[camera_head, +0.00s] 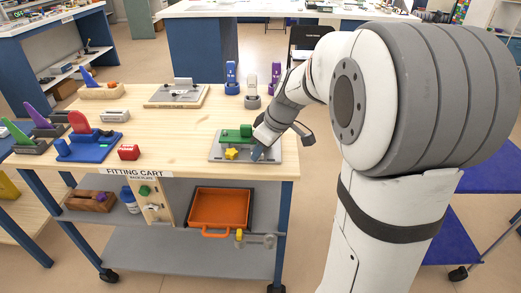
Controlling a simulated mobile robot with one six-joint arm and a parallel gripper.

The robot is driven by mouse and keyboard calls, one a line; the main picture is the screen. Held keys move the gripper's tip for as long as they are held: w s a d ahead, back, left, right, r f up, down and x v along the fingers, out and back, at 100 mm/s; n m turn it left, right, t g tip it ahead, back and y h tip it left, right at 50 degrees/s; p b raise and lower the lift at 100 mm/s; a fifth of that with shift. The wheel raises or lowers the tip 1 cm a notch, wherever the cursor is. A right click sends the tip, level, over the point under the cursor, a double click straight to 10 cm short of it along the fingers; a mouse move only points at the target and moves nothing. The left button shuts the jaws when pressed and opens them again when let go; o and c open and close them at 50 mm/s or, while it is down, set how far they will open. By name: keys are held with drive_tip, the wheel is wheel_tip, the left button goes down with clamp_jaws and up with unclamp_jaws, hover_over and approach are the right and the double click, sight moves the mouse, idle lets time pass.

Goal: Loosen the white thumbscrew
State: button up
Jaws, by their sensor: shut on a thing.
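My gripper (257,152) reaches down at the right end of a grey plate (220,155) on the wooden cart top. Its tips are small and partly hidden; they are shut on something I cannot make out. A green block (236,133) and a yellow star-shaped knob (232,153) sit on the plate, left of my gripper. I cannot clearly see a white thumbscrew on this plate; the gripper may cover it. A small whitish knob (152,208) shows on the wooden panel below the cart top, well away from my gripper.
A red clamp on a blue base (90,147) and a small red block (129,152) stand to the left. Another plate fixture (176,96) and several upright clamps stand behind. An orange tray (219,206) is below the top. The wood between the fixtures is clear.

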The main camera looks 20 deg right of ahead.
drive_tip(key=o, duration=1)
drive_tip(key=shift+r, duration=0.1)
drive_tip(key=shift+d+r+p, duration=0.1)
drive_tip(key=shift+r+p, duration=0.2)
drive_tip(key=shift+r, duration=0.15)
drive_tip(key=p+v, duration=0.3)
drive_tip(key=v, duration=0.4)
drive_tip(key=shift+s+f+p, duration=0.1)
drive_tip(key=shift+s+p, duration=0.05)
drive_tip(key=shift+p, duration=0.2)
